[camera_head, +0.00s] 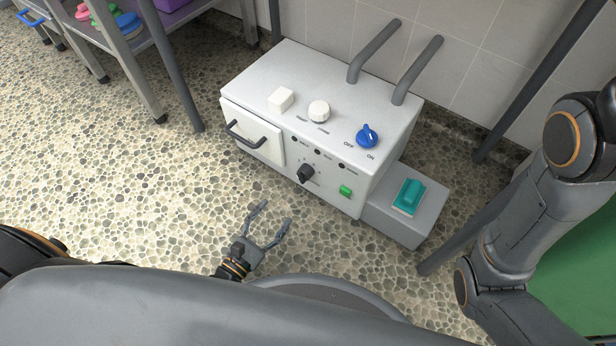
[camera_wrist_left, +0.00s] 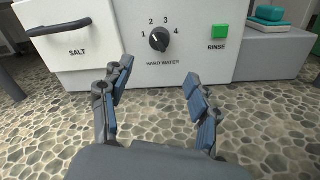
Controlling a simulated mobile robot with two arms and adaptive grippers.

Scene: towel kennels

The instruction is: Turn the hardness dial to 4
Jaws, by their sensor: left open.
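The hardness dial is a black round knob (camera_head: 306,173) on the front of a white machine (camera_head: 240,85). In the left wrist view the dial (camera_wrist_left: 159,39) has the numbers 1 to 4 in an arc around its top and "HARD WATER" below. I cannot tell for sure which number its pointer faces. My left gripper (camera_head: 275,214) is open and empty in front of the machine, below and apart from the dial. In the left wrist view its fingers (camera_wrist_left: 158,72) spread below the dial on either side. My right arm shows at the right, but its gripper is out of view.
A salt drawer (camera_wrist_left: 75,40) with a dark handle is left of the dial, and a green RINSE button (camera_wrist_left: 219,32) is right. A blue OFF/ON knob (camera_head: 367,136) and white cap (camera_head: 319,111) are on top. A teal brush (camera_head: 409,195) lies on a grey block (camera_head: 430,222).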

